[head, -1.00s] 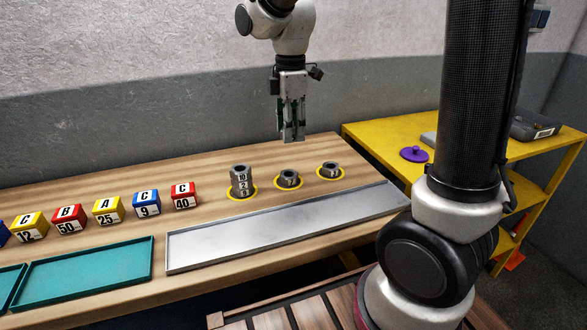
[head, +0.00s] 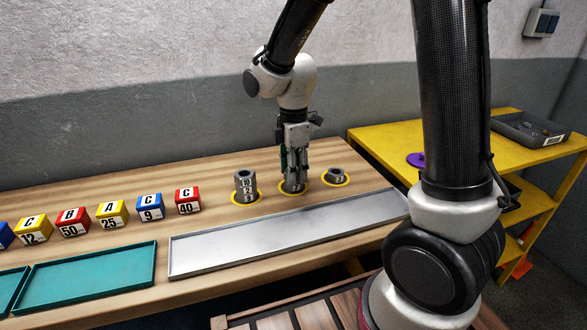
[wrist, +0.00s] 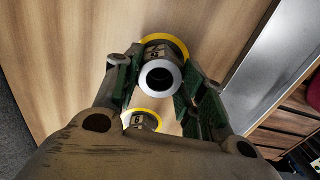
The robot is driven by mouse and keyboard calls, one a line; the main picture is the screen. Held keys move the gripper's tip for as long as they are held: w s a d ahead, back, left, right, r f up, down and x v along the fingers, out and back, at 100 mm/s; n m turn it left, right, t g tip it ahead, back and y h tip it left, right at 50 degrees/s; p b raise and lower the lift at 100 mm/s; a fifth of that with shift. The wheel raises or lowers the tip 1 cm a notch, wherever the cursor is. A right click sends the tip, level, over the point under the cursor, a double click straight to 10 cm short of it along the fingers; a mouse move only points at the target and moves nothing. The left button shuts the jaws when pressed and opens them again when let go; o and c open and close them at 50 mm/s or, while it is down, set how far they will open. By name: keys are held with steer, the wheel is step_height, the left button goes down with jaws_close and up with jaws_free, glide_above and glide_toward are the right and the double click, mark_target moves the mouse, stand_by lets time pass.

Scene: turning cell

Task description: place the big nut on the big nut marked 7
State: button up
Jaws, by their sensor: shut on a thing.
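My gripper (head: 293,177) is low over the middle yellow ring (head: 283,192) on the wooden bench. It is shut on a big nut, whose pale round top (wrist: 160,78) shows between the fingers in the wrist view. At the middle ring, a grey nut (head: 293,187) shows just below the fingertips in the head view. The fingers hide most of this spot.
A metal tray (head: 285,233) lies in front. Several lettered blocks (head: 150,207) stand farther left.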

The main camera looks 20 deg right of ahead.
steer(key=shift+f, duration=0.1)
steer(key=o, duration=1.1)
steer(key=shift+o, duration=0.2)
step_height(320, 180, up, 12)
steer(key=s+d+r+m+t, duration=0.2)
steer(key=s+d+m, duration=0.5)
steer(key=s+m, duration=0.2)
steer(key=s+d+r+m+t, duration=0.2)
steer(key=s+d+m, duration=0.6)
steer(key=s+m, duration=0.1)
steer(key=shift+s+r, duration=0.3)
steer(key=shift+s, duration=0.2)
